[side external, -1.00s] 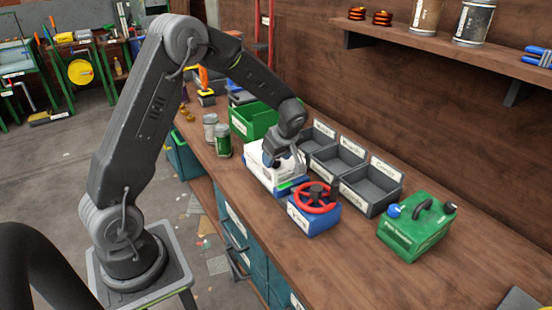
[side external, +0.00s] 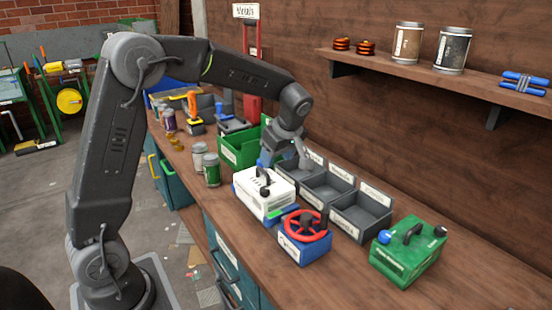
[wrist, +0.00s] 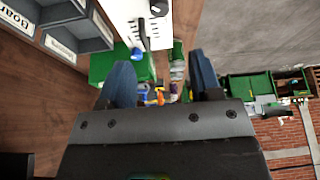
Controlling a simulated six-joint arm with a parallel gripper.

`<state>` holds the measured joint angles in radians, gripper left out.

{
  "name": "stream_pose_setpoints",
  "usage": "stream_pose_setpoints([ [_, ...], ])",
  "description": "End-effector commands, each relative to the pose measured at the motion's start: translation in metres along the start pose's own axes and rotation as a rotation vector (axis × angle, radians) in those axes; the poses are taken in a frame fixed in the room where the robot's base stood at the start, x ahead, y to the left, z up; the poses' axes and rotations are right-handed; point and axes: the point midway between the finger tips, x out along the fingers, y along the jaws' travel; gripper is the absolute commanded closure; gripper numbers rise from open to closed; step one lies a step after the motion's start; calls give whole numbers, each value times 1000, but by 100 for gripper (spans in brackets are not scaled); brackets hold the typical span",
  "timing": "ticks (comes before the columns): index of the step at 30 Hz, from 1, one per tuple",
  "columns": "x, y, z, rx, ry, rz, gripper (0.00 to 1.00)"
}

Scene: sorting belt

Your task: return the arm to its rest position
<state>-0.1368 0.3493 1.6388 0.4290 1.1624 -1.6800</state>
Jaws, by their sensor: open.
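My gripper (side external: 284,158) hangs at the end of my bent arm over the bench, above and behind the white box (side external: 262,205) and near the row of grey bins. In the wrist view my gripper (wrist: 162,78) shows two blue-grey fingers spread apart with nothing held between them. The white box also shows in the wrist view (wrist: 128,14), at the top and beyond the fingers. In the side view one finger is partly hidden by the gripper body.
Grey labelled bins (side external: 360,219) line the wall side. A blue box with a red wheel (side external: 303,247), a green box (side external: 408,262), a green bin (side external: 232,158) and jars (side external: 211,176) stand nearby. A wall shelf (side external: 400,72) holds cans.

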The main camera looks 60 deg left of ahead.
Motion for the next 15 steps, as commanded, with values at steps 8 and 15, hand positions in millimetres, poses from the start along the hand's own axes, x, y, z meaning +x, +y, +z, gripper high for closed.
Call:
stream_pose_setpoints([
  [8,-19,-16,4,103,-26,39,42],
  [15,-75,-86,25,552,-90,225,42],
])
